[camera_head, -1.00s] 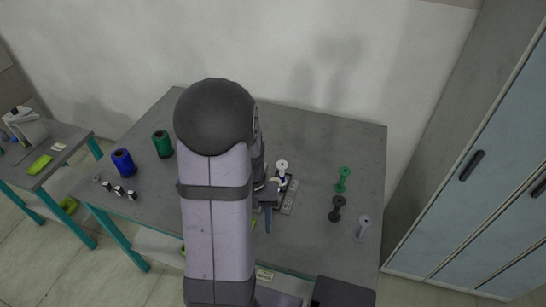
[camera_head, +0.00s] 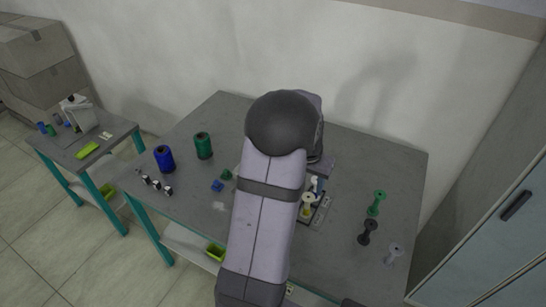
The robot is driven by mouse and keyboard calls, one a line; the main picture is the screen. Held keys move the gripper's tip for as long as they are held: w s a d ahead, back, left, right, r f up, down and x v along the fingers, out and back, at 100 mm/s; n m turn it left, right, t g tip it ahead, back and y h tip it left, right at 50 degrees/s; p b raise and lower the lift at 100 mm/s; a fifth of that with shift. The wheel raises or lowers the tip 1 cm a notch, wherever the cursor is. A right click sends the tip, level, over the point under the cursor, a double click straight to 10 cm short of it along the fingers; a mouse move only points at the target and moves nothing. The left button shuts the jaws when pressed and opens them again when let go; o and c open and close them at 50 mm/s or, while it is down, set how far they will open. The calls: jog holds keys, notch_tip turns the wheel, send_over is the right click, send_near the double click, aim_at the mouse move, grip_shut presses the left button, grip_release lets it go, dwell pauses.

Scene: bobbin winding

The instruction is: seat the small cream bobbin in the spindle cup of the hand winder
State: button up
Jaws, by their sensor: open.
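A small cream bobbin (camera_head: 306,204), with a yellowish middle, stands upright at the left side of the hand winder (camera_head: 322,212). The winder is a grey base plate with a white and blue upright part (camera_head: 317,185) just behind the bobbin. From this angle I cannot tell whether the bobbin's foot sits fully down in the spindle cup. My arm crosses the middle of the table, left of the winder. My gripper's fingers are hidden behind my own arm, and nothing of them shows around the bobbin.
To the right stand a green bobbin (camera_head: 376,203), a black bobbin (camera_head: 367,232) and a pale grey bobbin (camera_head: 393,254). At left are a blue spool (camera_head: 164,158), a green spool (camera_head: 203,145) and small black-and-white pieces (camera_head: 157,185). The table's (camera_head: 372,160) back right is clear.

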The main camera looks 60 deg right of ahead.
aim_at(308, 197)
jog(key=shift+d+f+b, duration=0.25)
jog(key=shift+f+b, duration=0.75)
jog(key=shift+f, duration=0.3)
jog(key=shift+d+f+b, duration=0.25)
jog(key=shift+f+b, duration=0.8)
jog(key=shift+f, duration=0.2)
jog(key=shift+d+f+b, duration=0.25)
jog(key=shift+f+b, duration=0.75)
jog(key=shift+f, duration=0.3)
jog(key=shift+r+p, duration=0.25)
jog(key=shift+p, duration=0.1)
jog(key=c, duration=0.7)
jog(key=shift+o, duration=0.2)
jog(key=shift+r, duration=0.1)
jog(key=shift+r+p, duration=2.05)
jog(key=shift+r, duration=0.35)
